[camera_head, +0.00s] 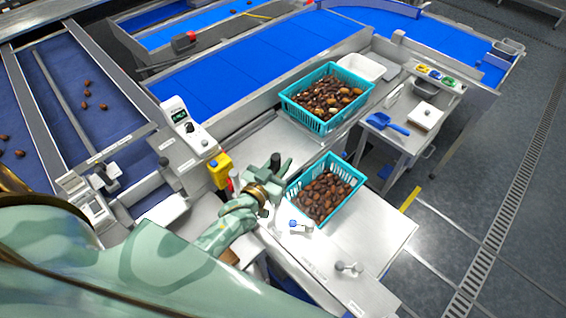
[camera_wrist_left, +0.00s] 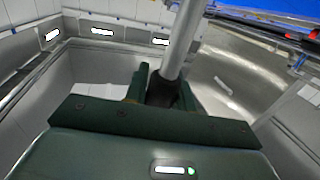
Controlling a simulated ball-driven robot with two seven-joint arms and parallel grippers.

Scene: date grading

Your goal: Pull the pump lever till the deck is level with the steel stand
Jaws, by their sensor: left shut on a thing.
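My left gripper (camera_head: 275,168) is shut on the pump lever, just left of the near teal crate. In the left wrist view the gripper (camera_wrist_left: 161,88) has its green fingers on either side of the lever's black grip. The lever's grey rod (camera_wrist_left: 184,40) runs up from that grip. A flat steel deck (camera_head: 375,235) carries the near teal crate of dates (camera_head: 312,221). A steel stand (camera_head: 391,137) with a blue scoop is beyond it to the right. I cannot tell their height difference. My right gripper is out of view.
A second teal date crate (camera_head: 285,103) stands behind on the steel counter. Blue conveyor belts (camera_head: 225,75) run behind and left. A control box with a display (camera_head: 180,117) and a yellow part (camera_head: 220,170) stand left of my gripper. The floor at right is open.

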